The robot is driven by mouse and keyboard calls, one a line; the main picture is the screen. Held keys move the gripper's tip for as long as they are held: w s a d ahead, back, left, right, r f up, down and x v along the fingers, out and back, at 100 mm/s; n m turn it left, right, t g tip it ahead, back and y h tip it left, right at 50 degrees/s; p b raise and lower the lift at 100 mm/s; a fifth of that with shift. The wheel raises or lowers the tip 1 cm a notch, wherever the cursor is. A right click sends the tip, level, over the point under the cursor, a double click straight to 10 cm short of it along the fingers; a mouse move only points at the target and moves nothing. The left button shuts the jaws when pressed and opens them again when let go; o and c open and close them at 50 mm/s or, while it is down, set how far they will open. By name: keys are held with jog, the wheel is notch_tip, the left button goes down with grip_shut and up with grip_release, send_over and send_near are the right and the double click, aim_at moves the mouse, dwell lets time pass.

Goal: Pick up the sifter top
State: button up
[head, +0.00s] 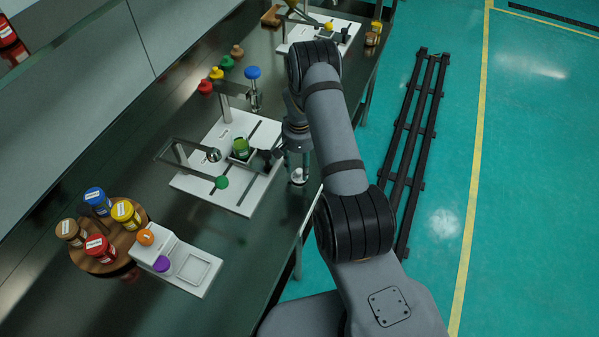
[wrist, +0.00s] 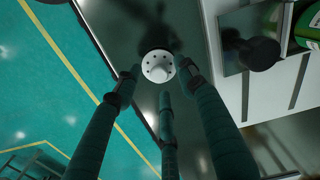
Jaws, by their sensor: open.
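The sifter top is a white, round, domed piece with dark holes around it (wrist: 157,67). It stands on the dark bench near the bench's front edge. In the head view it shows as a small white piece (head: 298,177) just below my gripper (head: 297,152). In the wrist view my gripper (wrist: 160,80) is open, its long dark fingers spread around the top's near side. The fingertips appear apart from it. I cannot tell the exact height gap between them.
A wooden rack of jars (head: 103,232) and a white scale (head: 188,268) are at lower left. A dark knob (wrist: 250,52) sits close by on the right.

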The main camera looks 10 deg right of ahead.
jog(key=shift+s+f, duration=0.1)
jog(key=shift+f, duration=0.25)
jog(key=shift+c, duration=0.6)
jog(key=c, duration=0.7)
jog(key=shift+o, duration=0.2)
